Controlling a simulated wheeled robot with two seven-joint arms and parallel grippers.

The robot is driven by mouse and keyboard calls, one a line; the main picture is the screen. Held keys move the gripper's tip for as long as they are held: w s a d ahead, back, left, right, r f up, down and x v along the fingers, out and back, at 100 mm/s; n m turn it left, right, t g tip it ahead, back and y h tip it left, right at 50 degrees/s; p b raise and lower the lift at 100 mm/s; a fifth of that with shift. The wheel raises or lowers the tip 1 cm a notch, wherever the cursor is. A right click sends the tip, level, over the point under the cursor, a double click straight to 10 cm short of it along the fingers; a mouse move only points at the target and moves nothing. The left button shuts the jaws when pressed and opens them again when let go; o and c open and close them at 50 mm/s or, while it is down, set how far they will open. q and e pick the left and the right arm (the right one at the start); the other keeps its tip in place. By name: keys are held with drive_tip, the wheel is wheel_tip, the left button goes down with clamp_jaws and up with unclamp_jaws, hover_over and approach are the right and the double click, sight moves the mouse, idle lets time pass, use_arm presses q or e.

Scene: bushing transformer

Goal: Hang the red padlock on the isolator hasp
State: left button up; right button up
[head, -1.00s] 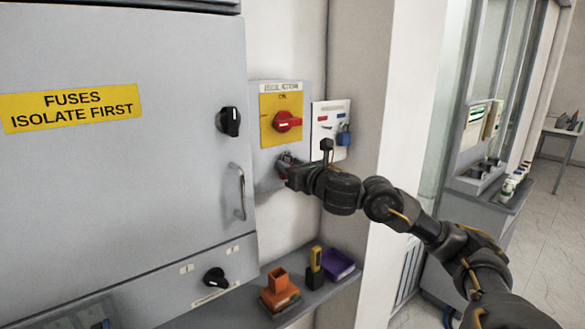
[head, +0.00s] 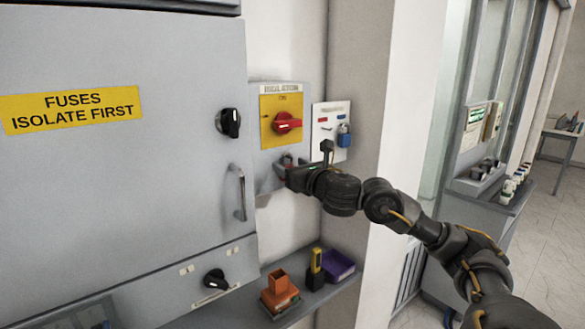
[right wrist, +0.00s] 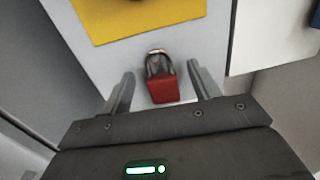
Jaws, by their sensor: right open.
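The red padlock (right wrist: 163,88) shows in the right wrist view, its body low and its grey shackle up at the hasp (right wrist: 155,57) below the yellow plate. The shackle appears to pass through the hasp, but I cannot see fully whether it is closed. My right gripper (right wrist: 160,74) is open, with one finger on each side of the padlock and a visible gap on both sides. In the head view my right gripper (head: 287,168) is at the lower part of the isolator box (head: 262,155) and hides most of the padlock. My left gripper is not in view.
The isolator has a red rotary handle (head: 287,122) on a yellow plate. A white lock board (head: 333,113) with a blue padlock (head: 344,137) is close on its right. The cabinet handle (head: 239,192) sticks out to the left. A shelf below holds an orange holder (head: 279,290) and a purple tray (head: 338,266).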

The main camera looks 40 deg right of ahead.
drive_tip(key=s+a+b, duration=0.1)
drive_tip(key=s, duration=0.9)
drive_tip(key=shift+s+a, duration=0.15)
drive_tip(key=shift+s, duration=0.2)
